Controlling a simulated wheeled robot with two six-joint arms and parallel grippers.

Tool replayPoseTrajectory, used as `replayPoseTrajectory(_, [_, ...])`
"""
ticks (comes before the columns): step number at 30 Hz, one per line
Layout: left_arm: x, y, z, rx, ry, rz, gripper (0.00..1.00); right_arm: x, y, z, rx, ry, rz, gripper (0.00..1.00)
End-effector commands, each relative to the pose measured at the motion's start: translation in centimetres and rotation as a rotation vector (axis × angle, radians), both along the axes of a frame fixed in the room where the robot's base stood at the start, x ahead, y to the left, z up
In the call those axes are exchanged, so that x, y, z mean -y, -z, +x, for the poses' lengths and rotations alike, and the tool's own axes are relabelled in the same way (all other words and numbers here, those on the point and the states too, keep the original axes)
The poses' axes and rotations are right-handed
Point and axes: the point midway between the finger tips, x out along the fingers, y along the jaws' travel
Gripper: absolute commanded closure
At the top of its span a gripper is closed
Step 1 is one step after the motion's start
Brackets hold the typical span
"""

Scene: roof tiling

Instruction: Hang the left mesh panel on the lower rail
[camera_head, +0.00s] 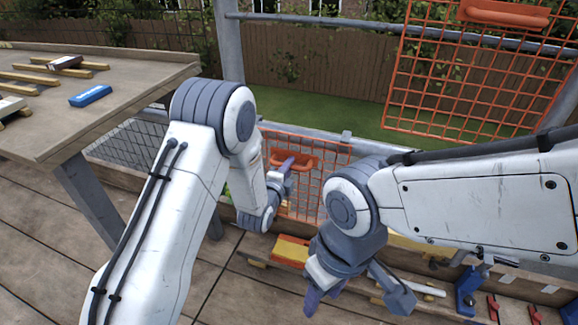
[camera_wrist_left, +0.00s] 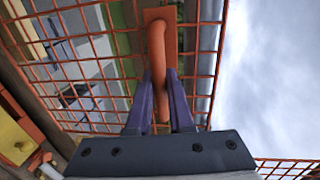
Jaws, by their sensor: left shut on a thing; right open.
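The left mesh panel, an orange wire grid (camera_head: 309,192), stands upright behind my left arm, and part of it is hidden by that arm. Its orange handle (camera_head: 306,159) is between the purple fingers of my left gripper (camera_head: 288,171), which is shut on it. In the left wrist view the handle (camera_wrist_left: 157,50) runs between both fingers (camera_wrist_left: 160,100), with the mesh (camera_wrist_left: 85,65) behind. The grey lower rail (camera_head: 358,143) runs along the panel's top edge; I cannot tell whether the panel bears on it. My right gripper (camera_head: 355,290) is open and empty in front of the low shelf.
Another orange mesh panel (camera_head: 455,95) with a handle hangs at the upper right by the upper rail (camera_head: 350,21). A wooden table (camera_head: 130,85) at left holds wood strips and a blue block (camera_head: 91,96). A low shelf with clamps (camera_head: 467,285) and a yellow-red box (camera_head: 291,250) lies below.

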Motion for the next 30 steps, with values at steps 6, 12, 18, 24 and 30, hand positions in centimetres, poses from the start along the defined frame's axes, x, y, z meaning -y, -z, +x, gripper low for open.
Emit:
replayPoseTrajectory(6, [0.0,0.1,0.1,0.003,0.000,-0.001,1.00,0.0,0.2,0.0,0.000,0.000,0.000,0.50])
replayPoseTrajectory(12, [0.0,0.1,0.1,0.003,0.000,-0.001,0.73,0.0,0.2,0.0,0.000,0.000,0.000,0.50])
replayPoseTrajectory(18, [0.0,0.1,0.0,0.002,0.000,-0.001,0.46,0.0,0.2,0.0,0.000,0.000,0.000,0.50])
replayPoseTrajectory(24, [0.0,0.3,-0.1,-0.003,0.000,0.001,0.46,0.0,0.1,0.0,0.000,0.000,0.000,0.50])
replayPoseTrajectory(30, [-0.7,-0.3,-2.3,-0.004,0.000,0.001,0.46,0.0,-0.6,0.0,0.000,0.000,0.000,0.50])
